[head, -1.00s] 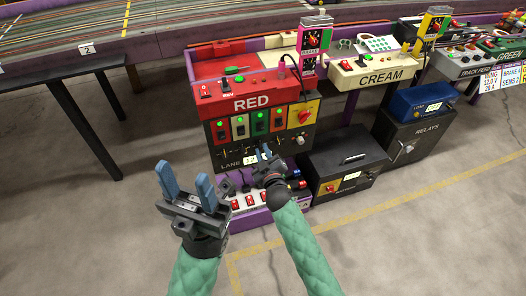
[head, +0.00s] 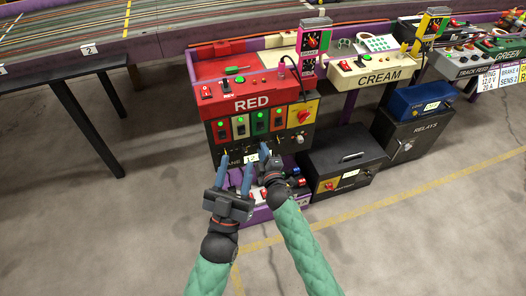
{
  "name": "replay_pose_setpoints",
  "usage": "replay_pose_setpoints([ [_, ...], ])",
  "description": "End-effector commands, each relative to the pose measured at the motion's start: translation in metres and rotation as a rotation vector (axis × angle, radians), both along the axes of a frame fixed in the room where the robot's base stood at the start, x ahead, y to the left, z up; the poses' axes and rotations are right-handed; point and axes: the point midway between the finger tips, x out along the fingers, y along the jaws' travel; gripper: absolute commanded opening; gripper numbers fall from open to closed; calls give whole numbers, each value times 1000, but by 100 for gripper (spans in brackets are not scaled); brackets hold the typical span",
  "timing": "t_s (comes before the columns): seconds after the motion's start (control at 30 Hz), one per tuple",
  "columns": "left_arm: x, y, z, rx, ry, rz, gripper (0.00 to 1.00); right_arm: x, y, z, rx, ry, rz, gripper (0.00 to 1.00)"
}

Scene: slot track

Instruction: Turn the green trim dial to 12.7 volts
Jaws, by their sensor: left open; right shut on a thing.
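The green trim dial cannot be made out. The RED control box (head: 248,98) stands ahead, with a black front panel (head: 205,150) below its red top. My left gripper (head: 241,172) is open and empty, its blue fingers pointing up just in front of the panel's lower edge. My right gripper (head: 267,156) is beside it on the right, at the panel's lower edge. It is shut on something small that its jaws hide. A white lane label (head: 250,157) is partly covered by the grippers.
A purple shelf (head: 258,213) with red switches lies below the panel. A black case (head: 348,163) stands to the right, with a RELAYS box (head: 408,135) beyond. The CREAM box (head: 378,78) is at upper right.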

Motion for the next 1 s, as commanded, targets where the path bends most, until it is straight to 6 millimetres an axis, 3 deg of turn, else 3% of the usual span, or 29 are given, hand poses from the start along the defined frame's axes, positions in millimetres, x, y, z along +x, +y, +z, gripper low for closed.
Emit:
replay_pose_setpoints([
  [0.5, 1, -1, -6, 5, 18, -2, 44, 0, 1, 0, -19, -7, 1, 0],
  [0.53, 1, -1, -6, 5, 18, -2, 44, 0, 1, 0, -19, -7, 1, 23],
  [0.63, 1, -1, -6, 5, 18, -2, 44, 0, 0, 0, -19, -7, 1, 40],
  [1.0, 2, -1, -5, 6, 18, -2, 44, -4, -1, -1, -18, -6, 0, 40],
])
